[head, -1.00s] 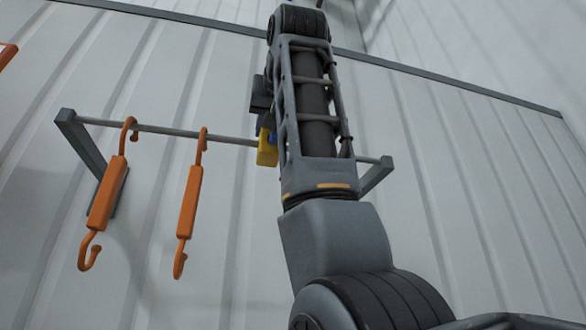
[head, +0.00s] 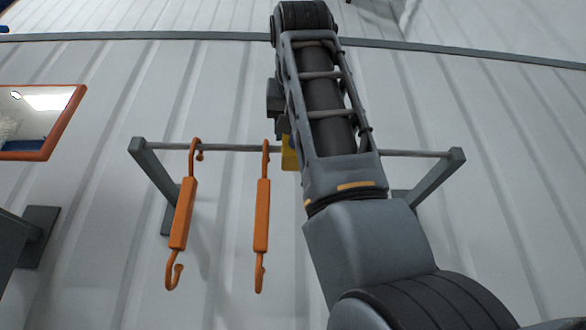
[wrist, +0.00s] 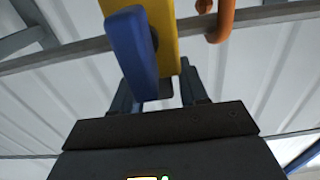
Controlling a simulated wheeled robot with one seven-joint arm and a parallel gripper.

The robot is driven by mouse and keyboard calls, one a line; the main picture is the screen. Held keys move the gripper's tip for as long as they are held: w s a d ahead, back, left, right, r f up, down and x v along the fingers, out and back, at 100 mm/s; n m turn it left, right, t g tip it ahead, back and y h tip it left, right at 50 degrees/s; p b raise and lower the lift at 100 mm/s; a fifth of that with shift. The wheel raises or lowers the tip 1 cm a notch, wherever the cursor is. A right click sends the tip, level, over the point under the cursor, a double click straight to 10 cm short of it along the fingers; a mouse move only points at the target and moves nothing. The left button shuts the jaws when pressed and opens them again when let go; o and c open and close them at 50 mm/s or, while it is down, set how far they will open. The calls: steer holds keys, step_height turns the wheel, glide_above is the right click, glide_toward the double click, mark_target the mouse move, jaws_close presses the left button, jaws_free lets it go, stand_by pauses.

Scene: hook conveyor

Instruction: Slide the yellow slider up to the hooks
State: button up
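The yellow slider (head: 289,155) sits on the grey rail (head: 225,148), mostly hidden behind my arm in the head view. In the wrist view the slider (wrist: 165,30) is close, with a blue part (wrist: 132,50) on its near side. Two orange hooks, a left one (head: 182,212) and a right one (head: 262,215), hang from the rail to its left. A small gap separates the slider from the nearer hook (wrist: 222,18). My gripper (wrist: 160,90) is at the slider, with dark fingers apart on either side below it. Their contact with it is unclear.
Grey brackets (head: 160,170) hold the rail ends against the ribbed white wall. An orange-framed panel (head: 62,135) is at the left. A grey structure (head: 20,240) stands at the lower left. The wall below the rail between the hooks is clear.

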steer(key=shift+o, duration=0.6)
steer(key=shift+s, duration=0.1)
steer(key=shift+s, duration=0.35)
steer(key=s+b, duration=0.2)
steer(key=s, duration=0.5)
